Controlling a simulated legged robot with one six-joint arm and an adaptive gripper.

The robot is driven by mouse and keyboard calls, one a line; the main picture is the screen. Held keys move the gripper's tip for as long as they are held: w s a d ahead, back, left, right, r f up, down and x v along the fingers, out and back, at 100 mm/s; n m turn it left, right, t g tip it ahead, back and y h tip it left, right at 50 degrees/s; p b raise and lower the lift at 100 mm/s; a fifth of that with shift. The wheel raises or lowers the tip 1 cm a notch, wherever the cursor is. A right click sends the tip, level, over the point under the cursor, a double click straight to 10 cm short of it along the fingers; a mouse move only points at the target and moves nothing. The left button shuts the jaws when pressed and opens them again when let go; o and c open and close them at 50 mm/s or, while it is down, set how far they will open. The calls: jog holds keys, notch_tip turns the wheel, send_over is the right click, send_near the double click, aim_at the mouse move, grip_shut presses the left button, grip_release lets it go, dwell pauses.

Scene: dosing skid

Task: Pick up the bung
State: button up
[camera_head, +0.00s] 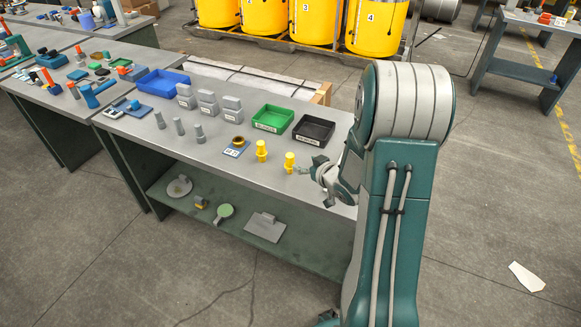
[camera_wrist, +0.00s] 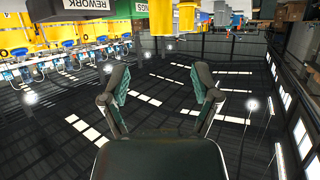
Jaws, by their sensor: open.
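Two yellow stepped plugs stand upright on the grey bench, a left one (camera_head: 261,150) and a right one (camera_head: 290,162). They look alike, and I cannot tell which is the bung. My gripper (camera_head: 311,172) is low over the bench's right end, just right of the right plug. In the wrist view my gripper (camera_wrist: 163,88) is open, with nothing between its fingers.
A black tray (camera_head: 331,142) labelled REWORK and a green tray (camera_head: 256,126) stand behind the plugs. A blue plate with a brown ring (camera_head: 234,148) lies left of them. Grey boxes (camera_head: 207,101), grey cylinders (camera_head: 179,126) and a blue bin (camera_head: 178,79) stand further left. The front edge is clear.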

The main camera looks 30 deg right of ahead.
aim_at(292, 158)
jog(key=x, duration=0.4)
jog(key=shift+s+a, duration=0.1)
jog(key=shift+a, duration=0.25)
jog(key=x, duration=0.5)
jog(key=shift+d+f, duration=0.15)
jog(key=shift+d, duration=0.2)
jog(key=shift+a, duration=0.1)
grip_shut()
